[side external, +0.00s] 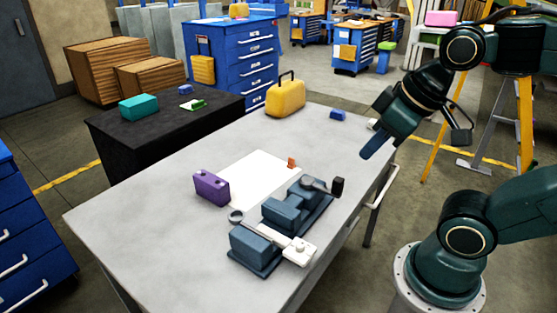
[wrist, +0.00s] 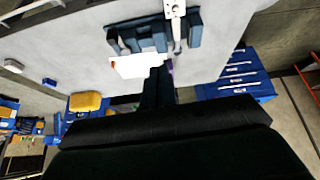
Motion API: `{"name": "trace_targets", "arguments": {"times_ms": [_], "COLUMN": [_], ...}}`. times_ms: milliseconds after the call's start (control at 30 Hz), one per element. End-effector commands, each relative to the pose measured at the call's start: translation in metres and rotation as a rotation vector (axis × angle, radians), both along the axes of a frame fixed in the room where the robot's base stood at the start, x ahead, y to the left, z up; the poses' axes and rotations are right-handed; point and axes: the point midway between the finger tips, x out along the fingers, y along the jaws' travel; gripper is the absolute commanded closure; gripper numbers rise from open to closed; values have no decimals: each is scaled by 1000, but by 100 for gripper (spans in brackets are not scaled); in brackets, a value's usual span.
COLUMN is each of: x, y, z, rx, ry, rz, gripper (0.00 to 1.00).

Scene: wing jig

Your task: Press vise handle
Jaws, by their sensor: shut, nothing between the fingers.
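A blue-grey vise (side external: 285,213) stands on the near right part of the grey table, with blocky jaws on dark base plates. A dark handle with a black end (side external: 338,187) sticks out at its far right. A pale bar with a white end piece (side external: 298,251) lies across its near block. The vise also shows at the top of the wrist view (wrist: 150,36); I cannot make out the handle there. My gripper (side external: 370,150) is shut and empty, in the air above the table's right edge, apart from the handle and higher. Its dark fingers (wrist: 157,88) point toward the table.
A purple block (side external: 211,187), a white sheet (side external: 250,179) and a small orange piece (side external: 291,162) lie beside the vise. A yellow case (side external: 286,97) and a blue block (side external: 338,115) stand at the far end. The table's left part is clear.

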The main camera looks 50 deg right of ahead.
Motion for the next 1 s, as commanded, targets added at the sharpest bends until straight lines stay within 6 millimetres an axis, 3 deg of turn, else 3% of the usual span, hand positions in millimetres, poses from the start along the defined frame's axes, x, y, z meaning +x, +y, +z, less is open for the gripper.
{"name": "trace_targets", "arguments": {"times_ms": [367, 1000], "x": [23, 72], "y": [-8, -26], "z": [-11, -49], "rx": [-147, -415], "ry": [98, 336], "rz": [237, 832], "gripper": [100, 100]}}
